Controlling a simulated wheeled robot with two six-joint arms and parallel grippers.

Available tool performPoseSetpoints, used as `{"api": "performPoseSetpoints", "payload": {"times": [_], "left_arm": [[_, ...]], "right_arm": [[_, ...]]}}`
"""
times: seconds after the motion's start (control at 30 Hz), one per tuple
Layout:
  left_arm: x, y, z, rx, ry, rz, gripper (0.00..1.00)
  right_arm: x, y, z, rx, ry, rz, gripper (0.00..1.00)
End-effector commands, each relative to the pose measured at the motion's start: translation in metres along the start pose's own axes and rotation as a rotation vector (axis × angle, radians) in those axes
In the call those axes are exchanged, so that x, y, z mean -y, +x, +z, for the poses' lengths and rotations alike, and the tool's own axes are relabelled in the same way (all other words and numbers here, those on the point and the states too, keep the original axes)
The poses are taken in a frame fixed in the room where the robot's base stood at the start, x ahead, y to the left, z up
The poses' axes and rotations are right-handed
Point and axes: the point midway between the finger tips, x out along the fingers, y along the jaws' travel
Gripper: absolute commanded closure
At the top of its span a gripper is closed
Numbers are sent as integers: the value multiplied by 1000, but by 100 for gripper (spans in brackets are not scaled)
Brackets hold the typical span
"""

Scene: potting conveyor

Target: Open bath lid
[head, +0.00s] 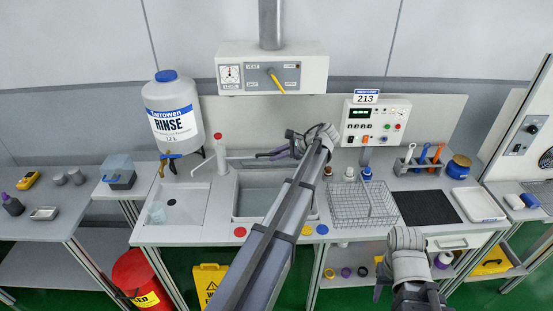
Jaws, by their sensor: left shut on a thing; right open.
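The bath (247,205) is a grey rectangular basin set in the middle of the bench. Its inside shows, partly hidden by my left arm. My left gripper (262,155) is at the back edge of the bath, pointing left. It is shut on a thin pale part there, which looks like the edge or handle of the bath lid (240,158). The lid is seen almost edge-on, so its angle is hard to tell. My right gripper (382,287) is open and empty, low at the front of the bench on the right.
A wire basket (362,206) and a black mat (427,207) lie right of the bath. A control box (375,121) and a vent panel (272,72) are behind.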

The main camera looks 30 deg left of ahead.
Motion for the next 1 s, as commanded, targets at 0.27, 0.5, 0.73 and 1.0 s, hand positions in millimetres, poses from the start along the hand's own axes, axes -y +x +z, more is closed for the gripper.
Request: {"api": "performPoseSetpoints", "payload": {"times": [0.27,0.5,0.73,1.0], "left_arm": [[63,-8,5,-2,65,65,100],[101,-5,3,-2,63,63,100],[119,-3,2,-2,64,63,100],[123,-2,1,-2,64,62,100]], "right_arm": [[-4,-46,3,0,8,-2,50],[-6,-62,4,1,9,-2,50],[-6,-69,4,1,8,-2,50],[-6,-70,4,1,8,-2,50]]}}
